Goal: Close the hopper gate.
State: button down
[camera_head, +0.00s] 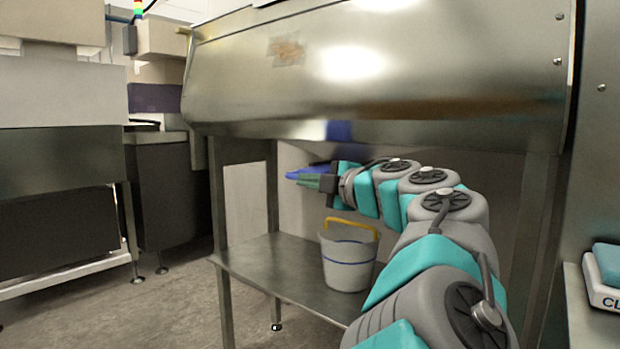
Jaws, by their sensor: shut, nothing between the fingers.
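A large shiny metal hopper housing (400,65) with a sloped, rounded front fills the upper part of the view. I cannot make out for certain which part is its gate or how far it stands open. A small yellowish knob or handle (184,31) sticks out at its upper left corner. My gripper (292,177) is below the housing's lower edge, pointing left, with blue and dark green fingers together and nothing seen between them. It appears apart from the housing. My arm hides part of the space under the housing on the right.
A white bucket (348,262) with a yellow handle stands on the metal shelf (265,262) below my gripper. Metal legs frame the stand. Other machines (60,150) stand at the left, with bare floor between. A tray with a teal item (607,268) is at the right edge.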

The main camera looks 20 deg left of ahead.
aim_at(319, 171)
jog(key=x, duration=0.2)
jog(key=w+x, duration=0.1)
jog(key=x, duration=0.2)
jog(key=d+x, duration=0.1)
jog(key=x, duration=0.2)
jog(key=shift+w+a+f, duration=0.1)
jog(key=shift+w+f, duration=0.05)
jog(key=shift+w, duration=0.25)
jog(key=shift+w+d+f+p, duration=0.1)
jog(key=shift+w+d+p, duration=0.05)
jog(key=shift+w, duration=0.25)
jog(key=shift+w+d+f+p, duration=0.1)
jog(key=shift+w+d+p, duration=0.05)
jog(key=shift+w, duration=0.25)
jog(key=shift+w, duration=0.1)
jog(key=w+p, duration=0.2)
jog(key=w+d+p, duration=0.1)
jog(key=p, duration=0.1)
jog(key=w+d+p, duration=0.1)
jog(key=w+p, duration=0.1)
jog(key=shift+w+d+r+p, duration=0.25)
jog(key=shift+w+r+p, duration=0.05)
jog(key=shift+w+p, duration=0.05)
jog(key=shift+w+d+f+p, duration=0.3)
jog(key=shift+w+p, duration=0.2)
jog(key=shift+w, duration=0.1)
